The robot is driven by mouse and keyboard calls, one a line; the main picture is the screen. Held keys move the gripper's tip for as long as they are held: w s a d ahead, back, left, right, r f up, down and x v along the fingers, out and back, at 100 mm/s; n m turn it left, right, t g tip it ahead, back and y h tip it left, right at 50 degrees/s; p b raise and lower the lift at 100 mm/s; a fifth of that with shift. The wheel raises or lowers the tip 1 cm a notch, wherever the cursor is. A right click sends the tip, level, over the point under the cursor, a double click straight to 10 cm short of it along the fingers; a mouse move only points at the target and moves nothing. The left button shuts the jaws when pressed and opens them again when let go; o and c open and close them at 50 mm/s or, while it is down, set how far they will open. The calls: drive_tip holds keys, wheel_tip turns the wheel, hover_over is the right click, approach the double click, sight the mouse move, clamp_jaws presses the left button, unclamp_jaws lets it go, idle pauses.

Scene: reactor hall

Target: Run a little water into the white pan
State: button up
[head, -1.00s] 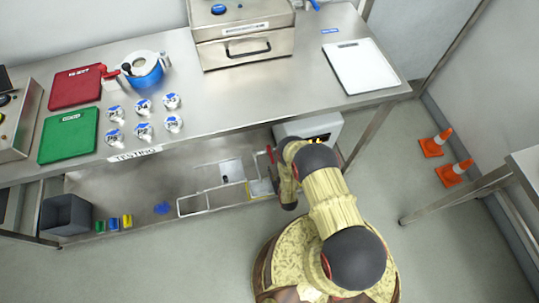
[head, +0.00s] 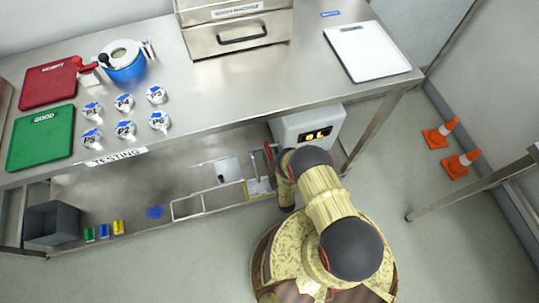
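A shallow white rectangular tray (head: 367,52) lies flat and looks empty on the right end of the steel table; it is the plainest match for the white pan. A small white square piece (head: 228,169) lies on the lower shelf. I cannot make out a tap for certain; a small grey upright part (head: 253,163) stands at the shelf frame left of my gripper. My gripper (head: 272,160) is low at the front of the table, beside a white box with a lit orange display (head: 316,134). My arm hides much of it, and its fingers cannot be read.
The steel table (head: 270,88) carries red (head: 45,86) and green (head: 38,138) boards, a blue pot (head: 125,70), several labelled round pieces (head: 125,102) and a steel machine (head: 238,35). A grey bin (head: 52,223) is lower left.

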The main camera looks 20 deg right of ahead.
drive_tip(key=shift+w, duration=0.95)
drive_tip(key=shift+c, duration=1.3)
clamp_jaws()
